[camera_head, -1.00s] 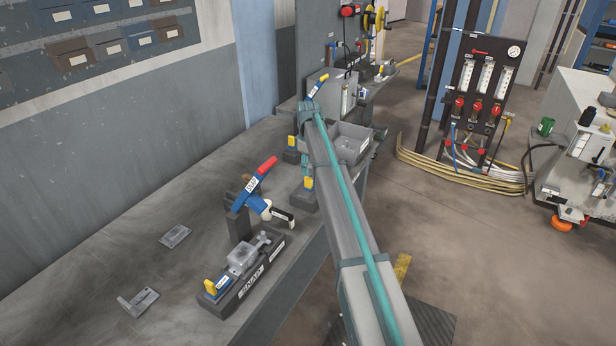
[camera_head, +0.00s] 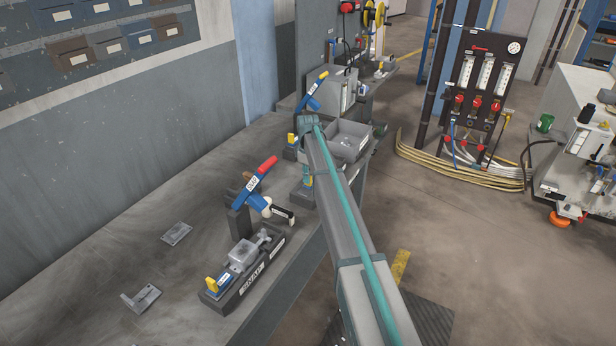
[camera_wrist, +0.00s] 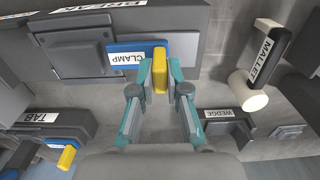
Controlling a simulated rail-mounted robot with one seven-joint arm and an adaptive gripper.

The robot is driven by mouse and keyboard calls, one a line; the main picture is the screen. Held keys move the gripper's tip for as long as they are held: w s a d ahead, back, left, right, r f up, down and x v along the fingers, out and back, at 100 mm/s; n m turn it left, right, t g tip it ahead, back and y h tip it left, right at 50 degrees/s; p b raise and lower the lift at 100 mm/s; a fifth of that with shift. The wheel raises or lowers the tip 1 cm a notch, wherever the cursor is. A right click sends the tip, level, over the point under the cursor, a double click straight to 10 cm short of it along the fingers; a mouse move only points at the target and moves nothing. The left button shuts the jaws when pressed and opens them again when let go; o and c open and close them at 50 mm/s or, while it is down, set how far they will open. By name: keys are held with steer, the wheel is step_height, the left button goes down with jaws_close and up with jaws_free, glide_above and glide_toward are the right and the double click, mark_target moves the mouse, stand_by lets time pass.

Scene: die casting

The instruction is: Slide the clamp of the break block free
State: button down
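In the wrist view, the grey break block (camera_wrist: 80,42) is at the top left, its label partly cut off. Its blue clamp (camera_wrist: 138,45) carries a white CLAMP label and ends in an upright yellow tab (camera_wrist: 159,72). My gripper (camera_wrist: 159,88) has its two teal fingers apart, one on each side of the yellow tab. In the head view my arm hides most of the gripper and the break block.
The wrist view shows a mallet (camera_wrist: 268,60) at right, a WEDGE holder (camera_wrist: 228,127) below it and a TAB block (camera_wrist: 52,125) at lower left. In the head view, the SNAP fixture (camera_head: 250,275) and two loose metal parts lie on the bench (camera_head: 185,265). A grey bin (camera_head: 350,142) stands beyond.

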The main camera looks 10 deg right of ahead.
stand_by(0.3)
steer(key=s+a, duration=0.2)
steer(key=s, duration=0.1)
steer(key=shift+a+b, duration=0.15)
steer(key=shift+b, duration=0.15)
steer(key=c, duration=1.2)
jaws_free()
steer(key=shift+o, duration=0.2)
steer(key=shift+w, duration=0.1)
steer(key=shift+r, duration=0.45)
step_height(320, 180, up, 11)
